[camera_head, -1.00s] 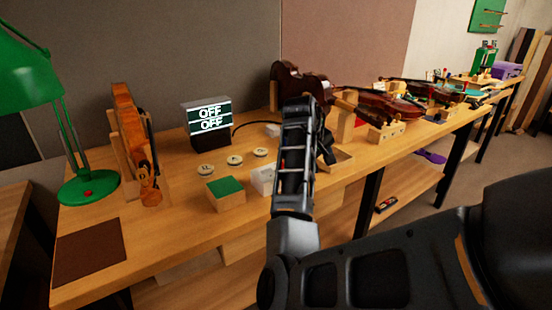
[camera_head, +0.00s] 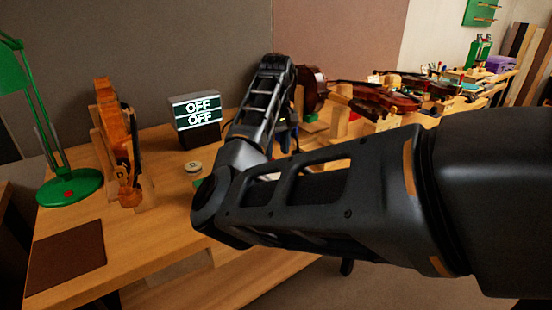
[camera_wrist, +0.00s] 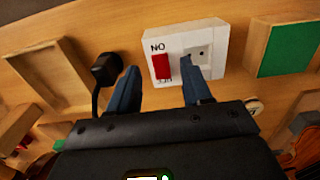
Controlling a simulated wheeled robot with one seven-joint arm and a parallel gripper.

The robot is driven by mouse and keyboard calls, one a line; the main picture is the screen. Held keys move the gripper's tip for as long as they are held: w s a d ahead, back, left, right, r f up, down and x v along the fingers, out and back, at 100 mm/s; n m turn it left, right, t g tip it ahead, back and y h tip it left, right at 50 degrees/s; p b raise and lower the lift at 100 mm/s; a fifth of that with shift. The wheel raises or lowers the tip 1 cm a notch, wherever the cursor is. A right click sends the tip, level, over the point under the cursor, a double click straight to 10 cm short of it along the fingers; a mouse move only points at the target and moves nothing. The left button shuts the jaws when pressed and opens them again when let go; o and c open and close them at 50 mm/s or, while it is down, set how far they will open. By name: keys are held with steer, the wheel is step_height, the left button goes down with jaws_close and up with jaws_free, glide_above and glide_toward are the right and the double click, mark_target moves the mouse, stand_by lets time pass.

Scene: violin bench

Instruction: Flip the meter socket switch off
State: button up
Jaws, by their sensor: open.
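The letters by the switch's upper end read "NO" in the picture; the lower label is too unclear to read. My gripper (camera_wrist: 160,69) is open and empty, its two blue fingers on either side of the switch in the picture. The right fingertip overlaps the socket near the outlet; I cannot tell if it touches. In the head view my arm hides the socket. The meter display (camera_head: 196,111) there reads "OFF" on two lines.
A black plug (camera_wrist: 106,68) with its cable lies left of the socket, apart from it. A green-topped block (camera_wrist: 285,48) is at the right. A violin in a stand (camera_head: 120,145) and a green lamp (camera_head: 70,187) stand on the bench's left; more violins (camera_head: 375,98) line the right.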

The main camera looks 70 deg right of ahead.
mark_target(274, 162)
steer(key=shift+f, duration=1.35)
steer(key=shift+c, duration=0.4)
jaws_close()
